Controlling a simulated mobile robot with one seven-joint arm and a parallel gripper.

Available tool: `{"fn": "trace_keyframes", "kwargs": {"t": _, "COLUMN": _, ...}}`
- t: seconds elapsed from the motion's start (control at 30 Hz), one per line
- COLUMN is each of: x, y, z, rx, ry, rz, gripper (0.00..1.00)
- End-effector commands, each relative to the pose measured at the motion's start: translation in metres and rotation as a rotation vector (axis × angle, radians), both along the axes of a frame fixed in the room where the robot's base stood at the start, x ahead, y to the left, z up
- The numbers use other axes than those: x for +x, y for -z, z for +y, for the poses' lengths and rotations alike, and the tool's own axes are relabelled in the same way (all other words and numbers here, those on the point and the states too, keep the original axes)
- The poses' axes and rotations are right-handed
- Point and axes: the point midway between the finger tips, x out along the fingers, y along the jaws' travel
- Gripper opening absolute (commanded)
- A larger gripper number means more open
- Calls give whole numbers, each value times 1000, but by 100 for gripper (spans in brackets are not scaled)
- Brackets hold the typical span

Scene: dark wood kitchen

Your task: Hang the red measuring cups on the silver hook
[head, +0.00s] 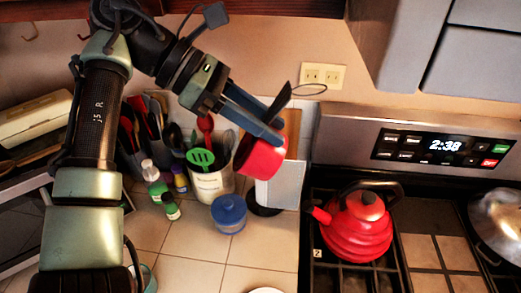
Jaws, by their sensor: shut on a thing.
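The red measuring cups (262,159) hang at the end of my gripper (272,132), high over the counter. My gripper's fingers are shut on them near the black handle (281,98), which points up and right and ends in a thin dark ring (310,89). The cups look nested, so single cups cannot be told apart. A small hook (30,32) hangs under the wooden shelf at the upper left, well away from the cups. Its colour looks dark or reddish, and no clearly silver hook can be made out.
Below are a white utensil crock (212,184), a blue-lidded jar (229,214) and small bottles (153,180). A red kettle (360,228) stands on the stove to the right. The wooden shelf (270,7) runs along the top. The wall beneath it right of my arm is mostly clear.

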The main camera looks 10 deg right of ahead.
Motion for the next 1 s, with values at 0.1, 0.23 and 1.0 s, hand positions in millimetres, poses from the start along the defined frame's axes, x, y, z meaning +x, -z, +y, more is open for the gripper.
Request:
{"fn": "trace_keyframes", "kwargs": {"t": 0.1, "x": -1, "y": -36, "z": -2, "rx": -73, "ry": -147, "rz": 8, "gripper": 0}}
{"fn": "trace_keyframes", "kwargs": {"t": 0.23, "x": -1, "y": -68, "z": -1, "rx": -142, "ry": -307, "rz": 10, "gripper": 0}}
{"fn": "trace_keyframes", "kwargs": {"t": 1.0, "x": -26, "y": -261, "z": 92, "rx": -639, "ry": -1190, "rz": -228, "gripper": 0}}
